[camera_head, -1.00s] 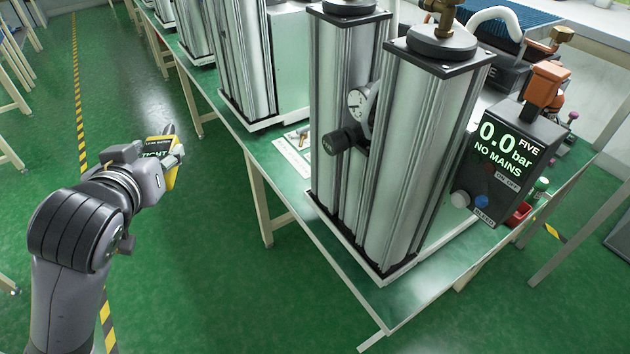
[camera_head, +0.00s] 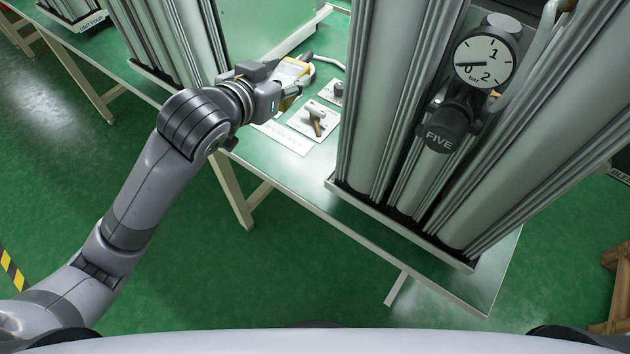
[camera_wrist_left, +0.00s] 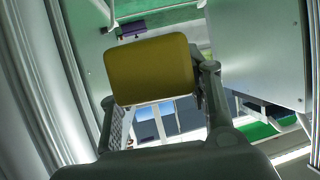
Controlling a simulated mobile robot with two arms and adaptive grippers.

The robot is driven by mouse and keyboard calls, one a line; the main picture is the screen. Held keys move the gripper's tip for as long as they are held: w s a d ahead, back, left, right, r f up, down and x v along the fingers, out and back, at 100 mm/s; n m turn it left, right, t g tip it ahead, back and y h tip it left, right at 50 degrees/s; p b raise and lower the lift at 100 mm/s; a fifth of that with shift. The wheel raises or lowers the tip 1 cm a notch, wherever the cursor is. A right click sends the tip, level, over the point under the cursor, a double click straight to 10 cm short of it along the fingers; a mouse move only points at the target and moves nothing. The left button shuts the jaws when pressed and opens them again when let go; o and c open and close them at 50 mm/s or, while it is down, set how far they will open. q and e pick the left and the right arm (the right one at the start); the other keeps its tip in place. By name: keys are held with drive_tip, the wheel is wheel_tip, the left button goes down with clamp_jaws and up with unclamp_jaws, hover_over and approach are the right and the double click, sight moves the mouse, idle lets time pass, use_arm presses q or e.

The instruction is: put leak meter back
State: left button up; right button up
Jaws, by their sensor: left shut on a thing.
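The leak meter (camera_head: 291,71) is a small yellow-edged device held in my left gripper (camera_head: 293,84). In the head view it is above the bench top, left of the nearest metal columns. In the left wrist view the yellow body of the leak meter (camera_wrist_left: 151,69) fills the middle, with the fingers of my left gripper (camera_wrist_left: 160,104) on both sides of it. Its front face is mostly hidden by the gripper. My right gripper is not in view.
A white card (camera_head: 314,121) with a brass valve lies on the green bench (camera_head: 300,199) below the gripper. Tall metal columns (camera_head: 371,110) with a dial gauge (camera_head: 485,62) marked FIVE stand to the right. More columns (camera_head: 165,45) stand at left.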

use_arm(q)
drive_tip(key=s+d+f+m+g+h+b, duration=0.1)
drive_tip(key=d+f+m+h+b, duration=0.1)
drive_tip(key=d+f, duration=0.45)
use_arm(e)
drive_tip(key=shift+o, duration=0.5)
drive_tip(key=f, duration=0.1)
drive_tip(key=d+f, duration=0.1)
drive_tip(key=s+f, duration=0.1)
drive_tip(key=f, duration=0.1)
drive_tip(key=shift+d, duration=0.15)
use_arm(q)
drive_tip(key=b, duration=0.2)
hover_over(315, 175)
wheel_tip(315, 175, down, 14)
drive_tip(key=shift+f, duration=0.85)
wheel_tip(315, 175, down, 4)
drive_tip(key=shift+r, duration=0.1)
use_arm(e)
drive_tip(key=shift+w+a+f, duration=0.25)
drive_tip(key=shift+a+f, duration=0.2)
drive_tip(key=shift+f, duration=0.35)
use_arm(q)
drive_tip(key=shift+f, duration=0.2)
drive_tip(key=o, duration=1.1)
drive_tip(key=shift+c, duration=0.2)
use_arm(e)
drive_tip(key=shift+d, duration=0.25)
